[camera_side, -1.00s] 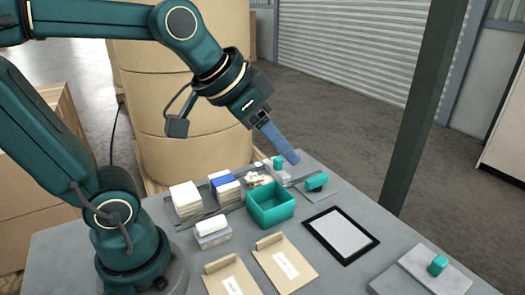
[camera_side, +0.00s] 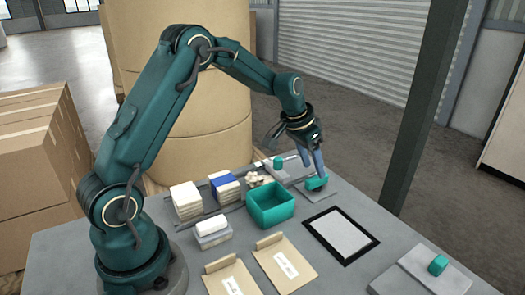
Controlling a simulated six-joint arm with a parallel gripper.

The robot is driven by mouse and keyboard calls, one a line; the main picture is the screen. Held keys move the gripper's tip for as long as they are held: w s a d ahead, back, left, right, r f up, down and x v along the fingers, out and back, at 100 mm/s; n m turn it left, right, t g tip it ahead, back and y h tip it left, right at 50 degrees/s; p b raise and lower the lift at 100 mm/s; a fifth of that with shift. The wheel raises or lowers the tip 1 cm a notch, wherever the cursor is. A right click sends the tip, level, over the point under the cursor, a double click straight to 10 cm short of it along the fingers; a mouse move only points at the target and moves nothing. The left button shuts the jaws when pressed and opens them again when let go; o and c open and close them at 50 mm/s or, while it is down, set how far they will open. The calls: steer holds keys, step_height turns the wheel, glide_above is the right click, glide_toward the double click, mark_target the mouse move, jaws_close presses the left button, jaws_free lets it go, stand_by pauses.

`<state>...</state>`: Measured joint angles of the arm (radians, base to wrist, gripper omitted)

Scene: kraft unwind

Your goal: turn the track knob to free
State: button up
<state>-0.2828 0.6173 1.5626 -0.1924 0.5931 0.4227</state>
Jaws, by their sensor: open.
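A teal knob (camera_side: 316,184) sits on a grey plate (camera_side: 331,197) at the table's far right side. My gripper (camera_side: 314,172) points down at this knob with its two blue-grey fingers open. The fingertips are right at the knob's top, and I cannot tell whether they touch it. A smaller teal knob (camera_side: 278,163) stands further back to the left, and another teal knob (camera_side: 438,265) sits on a grey block at the front right. No label shows which of them is the track knob, and no free mark is readable.
A teal open bin (camera_side: 290,213) stands just in front and left of the gripper. A black-framed pad (camera_side: 318,216) lies to the front. Stacks of cards (camera_side: 186,203) and brown clipboards (camera_side: 300,278) lie further left. A dark post (camera_side: 425,110) rises to the right behind the table.

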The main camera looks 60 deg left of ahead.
mark_target(316, 177)
steer(key=shift+x, duration=2.35)
steer(key=shift+r, duration=0.1)
jaws_close()
